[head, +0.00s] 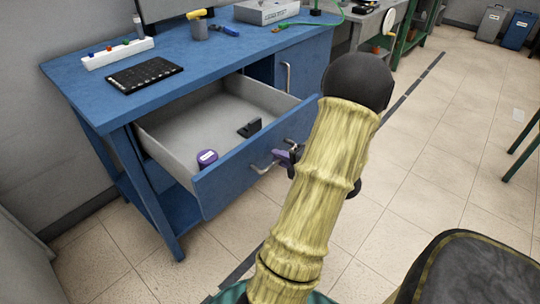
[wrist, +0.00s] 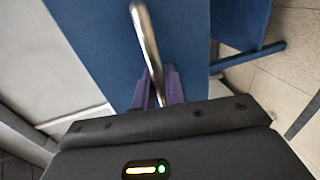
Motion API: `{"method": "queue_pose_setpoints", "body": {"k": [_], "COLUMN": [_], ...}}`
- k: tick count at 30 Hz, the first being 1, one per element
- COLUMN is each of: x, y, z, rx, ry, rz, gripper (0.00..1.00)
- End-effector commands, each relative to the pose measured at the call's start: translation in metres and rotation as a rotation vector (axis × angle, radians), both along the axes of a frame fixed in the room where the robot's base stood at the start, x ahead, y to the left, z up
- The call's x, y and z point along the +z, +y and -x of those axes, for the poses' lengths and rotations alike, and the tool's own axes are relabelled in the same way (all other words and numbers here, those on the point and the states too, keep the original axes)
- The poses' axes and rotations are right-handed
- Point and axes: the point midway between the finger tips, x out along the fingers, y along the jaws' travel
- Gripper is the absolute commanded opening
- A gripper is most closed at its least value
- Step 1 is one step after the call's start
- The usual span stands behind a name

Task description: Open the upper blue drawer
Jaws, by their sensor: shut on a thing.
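The upper blue drawer (head: 236,178) of the blue workbench is pulled well out, with its grey inside showing in the head view. Its blue front also fills the middle of the wrist view (wrist: 105,45). A metal bar handle (head: 262,168) sits on the drawer front; it also shows in the wrist view (wrist: 146,35). My gripper (head: 288,155) is at the right part of this handle, its purple fingers (wrist: 156,88) shut around the bar. My yellow-sleeved arm hides part of the drawer front's right end.
A keyboard-like black pad (head: 145,75) and a white block with coloured buttons (head: 117,53) are on the bench top. A dark padded seat-like object (head: 482,270) is at lower right. Tiled floor (head: 425,165) is clear to the right.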

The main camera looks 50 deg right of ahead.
Motion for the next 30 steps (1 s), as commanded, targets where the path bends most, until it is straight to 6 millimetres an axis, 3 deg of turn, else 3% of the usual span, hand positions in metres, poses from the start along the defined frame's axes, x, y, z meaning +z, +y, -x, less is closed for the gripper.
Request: {"method": "queue_pose_setpoints", "body": {"k": [9,10,13,23,30], "x": [-0.001,0.0,0.0,0.0,0.007], "y": [0.0,0.0,0.0,0.0,0.002], "z": [0.001,0.001,0.0,0.002,0.029], "rx": [-0.001,-0.001,0.0,0.0,-0.004], "ry": [0.001,0.001,0.001,0.001,0.001], "rz": [-0.001,-0.001,-0.001,0.0,0.0], "gripper": [0.0,0.14,0.31,0.31,0.31]}}
